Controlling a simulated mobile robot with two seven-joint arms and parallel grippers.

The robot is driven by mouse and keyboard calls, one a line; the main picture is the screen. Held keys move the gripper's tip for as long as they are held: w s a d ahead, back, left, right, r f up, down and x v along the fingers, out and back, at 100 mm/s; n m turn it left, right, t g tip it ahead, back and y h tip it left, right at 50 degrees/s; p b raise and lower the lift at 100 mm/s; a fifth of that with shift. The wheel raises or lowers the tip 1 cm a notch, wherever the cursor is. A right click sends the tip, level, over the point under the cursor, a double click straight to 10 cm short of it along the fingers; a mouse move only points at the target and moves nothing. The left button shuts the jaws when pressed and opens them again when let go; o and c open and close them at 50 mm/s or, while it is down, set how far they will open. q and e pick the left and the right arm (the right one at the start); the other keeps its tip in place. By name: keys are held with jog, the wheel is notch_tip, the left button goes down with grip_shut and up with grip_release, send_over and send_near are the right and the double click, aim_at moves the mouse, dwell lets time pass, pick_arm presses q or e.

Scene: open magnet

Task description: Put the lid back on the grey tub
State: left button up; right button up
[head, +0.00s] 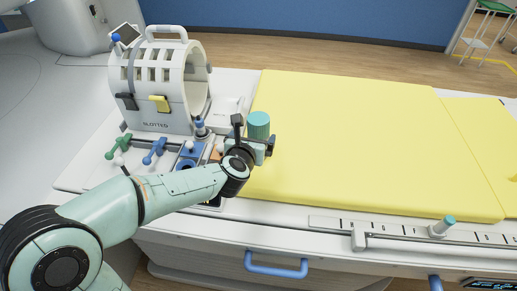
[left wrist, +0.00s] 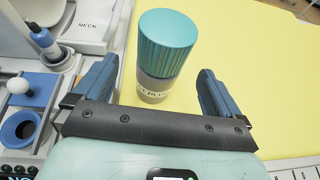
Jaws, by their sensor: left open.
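The grey tub (left wrist: 155,88) stands on the yellow pad in the left wrist view, with a label band around its lower part. The ribbed teal lid (left wrist: 166,45) sits on top of it; I cannot tell how tightly it is seated. In the head view the teal lid (head: 258,122) shows just beyond my left gripper (head: 255,137), which hides most of the tub. In the left wrist view my left gripper (left wrist: 158,72) is open, one finger on each side of the tub, with gaps showing at both sides. My right gripper is not in view.
A white slotted coil (head: 160,88) stands at the left. Green and blue clamp-like pieces (head: 155,150) lie in front of it. A small teal-topped grey piece (head: 442,227) sits at the rail on the right. The yellow pad (head: 350,140) is otherwise largely clear.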

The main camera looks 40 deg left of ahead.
pick_arm(q)
jog(key=shift+w+a+f, duration=0.2)
jog(key=shift+w+a, duration=0.05)
jog(key=shift+w, duration=0.25)
jog(key=shift+x, duration=2.65)
jog(key=shift+s+d+f, duration=0.1)
jog(key=shift+d+f, duration=0.05)
grip_shut()
